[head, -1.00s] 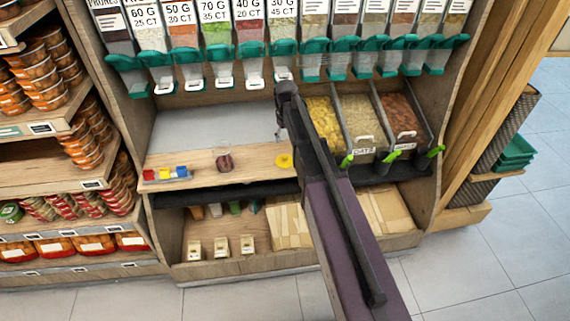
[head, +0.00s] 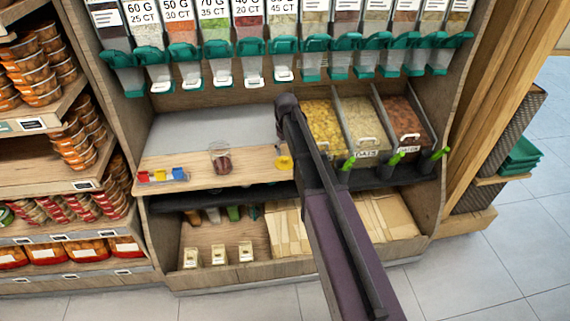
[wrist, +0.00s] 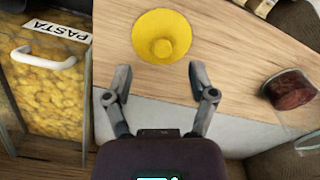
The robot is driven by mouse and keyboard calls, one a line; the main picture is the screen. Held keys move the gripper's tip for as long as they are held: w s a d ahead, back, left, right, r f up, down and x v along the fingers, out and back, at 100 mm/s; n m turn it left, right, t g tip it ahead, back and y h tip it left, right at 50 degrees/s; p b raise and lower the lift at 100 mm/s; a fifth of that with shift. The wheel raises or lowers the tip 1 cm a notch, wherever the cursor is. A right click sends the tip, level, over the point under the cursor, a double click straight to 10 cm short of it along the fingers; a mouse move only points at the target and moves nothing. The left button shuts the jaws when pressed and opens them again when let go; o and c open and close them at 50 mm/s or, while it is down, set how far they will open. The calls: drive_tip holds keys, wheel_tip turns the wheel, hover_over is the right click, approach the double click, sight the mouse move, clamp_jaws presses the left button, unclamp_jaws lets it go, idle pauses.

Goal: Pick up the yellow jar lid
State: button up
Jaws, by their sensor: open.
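The yellow jar lid (wrist: 162,37) lies on the wooden shelf in the wrist view, a round disc with a raised knob at its middle. It also shows in the head view (head: 284,162), partly hidden beside my arm. My gripper (wrist: 158,80) is open and empty. Its two fingers point towards the lid, which lies just beyond the fingertips and roughly centred between them. The fingers are not touching it. In the head view my arm hides the gripper.
A glass jar with dark red contents (head: 220,158) stands left of the lid. Small red, yellow and blue blocks (head: 163,175) lie at the shelf's left end. A pasta bin (head: 322,128) is close on the right. Dispensers with teal spouts (head: 200,50) hang above.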

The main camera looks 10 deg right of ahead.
sight(285, 158)
drive_tip(key=shift+f, duration=0.1)
drive_tip(key=f+b, duration=0.3)
drive_tip(key=shift+w+a+f, duration=0.15)
drive_tip(key=shift+w+a, duration=0.05)
drive_tip(key=shift+f+b, duration=0.9)
drive_tip(key=shift+b, duration=0.2)
drive_tip(key=shift+c, duration=0.2)
clamp_jaws()
